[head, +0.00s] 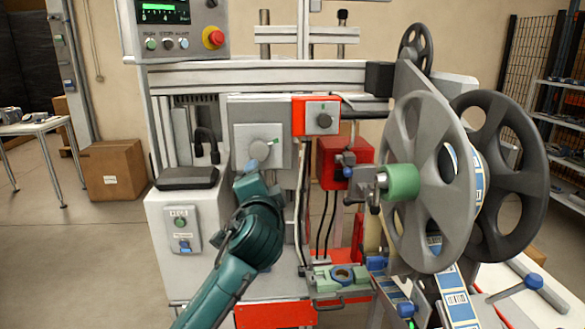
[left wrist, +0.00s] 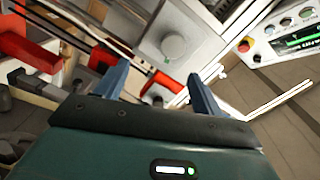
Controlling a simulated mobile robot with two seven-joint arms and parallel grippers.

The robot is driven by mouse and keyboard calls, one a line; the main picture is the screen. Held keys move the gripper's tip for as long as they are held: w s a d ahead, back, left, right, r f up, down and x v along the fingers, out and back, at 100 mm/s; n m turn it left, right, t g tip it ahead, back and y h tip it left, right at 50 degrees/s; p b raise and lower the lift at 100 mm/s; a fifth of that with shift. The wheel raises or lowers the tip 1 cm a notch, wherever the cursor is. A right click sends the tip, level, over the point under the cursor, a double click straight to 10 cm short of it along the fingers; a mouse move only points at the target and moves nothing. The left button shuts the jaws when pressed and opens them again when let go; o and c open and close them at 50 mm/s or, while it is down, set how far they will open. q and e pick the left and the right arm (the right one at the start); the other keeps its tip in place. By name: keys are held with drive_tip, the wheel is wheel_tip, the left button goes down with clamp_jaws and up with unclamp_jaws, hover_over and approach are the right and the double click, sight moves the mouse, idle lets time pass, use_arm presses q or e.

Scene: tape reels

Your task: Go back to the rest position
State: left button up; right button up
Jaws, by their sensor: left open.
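My left gripper (head: 252,169) is at the end of the teal arm, in front of the machine and just below the round grey knob (head: 260,150) in the head view. In the left wrist view the two blue fingers of my left gripper (left wrist: 157,72) stand wide apart with nothing held between them. The knob also shows beyond the fingers in the left wrist view (left wrist: 173,46), apart from them. My right gripper is in neither view.
A large grey reel (head: 408,185) and a dark reel (head: 520,170) stand at the machine's right. A red box (head: 335,165) and a control panel (head: 180,25) are on the machine. A cardboard box (head: 113,170) and white table (head: 30,127) stand left.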

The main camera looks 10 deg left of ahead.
use_arm(q)
drive_tip(key=s+d+f+n+g+h, duration=0.15)
drive_tip(key=s+f, duration=0.25)
drive_tip(key=f, duration=0.5)
drive_tip(key=s+f+g+h, duration=0.15)
drive_tip(key=s+f, duration=0.25)
drive_tip(key=f, duration=0.5)
drive_tip(key=s+d+f+n+g+h, duration=0.15)
drive_tip(key=s+f, duration=0.25)
drive_tip(key=f, duration=0.5)
drive_tip(key=s+f+n+g+h, duration=0.1)
drive_tip(key=s+f+n, duration=0.1)
drive_tip(key=s+f, duration=0.4)
drive_tip(key=s+a+f+n+g+h, duration=0.1)
drive_tip(key=s+f+n, duration=0.2)
drive_tip(key=s, duration=1)
wheel_tip(320, 180, down, 4)
drive_tip(key=shift+s+r+h, duration=0.2)
drive_tip(key=shift+s+h, duration=0.15)
